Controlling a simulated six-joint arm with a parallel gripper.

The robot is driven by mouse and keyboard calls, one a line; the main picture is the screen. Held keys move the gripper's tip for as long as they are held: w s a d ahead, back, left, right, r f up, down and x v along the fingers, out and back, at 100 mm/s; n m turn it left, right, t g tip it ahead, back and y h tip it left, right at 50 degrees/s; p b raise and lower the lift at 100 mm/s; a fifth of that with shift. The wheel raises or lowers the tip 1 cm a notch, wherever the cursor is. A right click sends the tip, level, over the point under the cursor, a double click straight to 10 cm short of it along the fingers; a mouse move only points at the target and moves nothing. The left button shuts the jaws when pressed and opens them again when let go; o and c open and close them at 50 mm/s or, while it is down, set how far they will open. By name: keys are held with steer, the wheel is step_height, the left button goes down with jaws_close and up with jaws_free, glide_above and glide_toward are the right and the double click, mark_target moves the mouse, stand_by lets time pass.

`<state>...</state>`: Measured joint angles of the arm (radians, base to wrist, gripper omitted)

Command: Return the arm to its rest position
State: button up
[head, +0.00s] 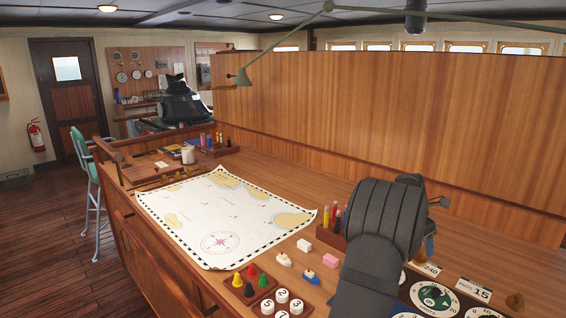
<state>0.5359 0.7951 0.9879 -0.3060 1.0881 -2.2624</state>
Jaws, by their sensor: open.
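My dark grey arm rises from the bottom edge at the right of centre in the head view. Its thick ribbed joint stands high over the desk (470,228), in front of the wooden partition. A small grey part of the arm sticks out to the right of this joint. The far end of the arm is behind the joint, and I cannot make out my gripper's fingers. Nothing held shows.
A chart (225,215) covers the desk's left-middle. Close to my arm are a pen holder (331,238), small ship pieces (310,277), a tray of coloured pawns (252,284), numbered discs (282,297) and dials (434,296). A green lamp arm (290,42) hangs overhead.

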mark_target(422, 253)
steer(key=v, duration=1.2)
steer(key=x, duration=1.7)
steer(key=shift+w+d+r, duration=0.1)
steer(key=shift+r, duration=0.2)
steer(key=r, duration=0.6)
steer(key=shift+s+r, duration=0.25)
steer(key=s+r, duration=0.2)
steer(key=shift+s+a, duration=0.3)
steer(key=shift+s, duration=0.05)
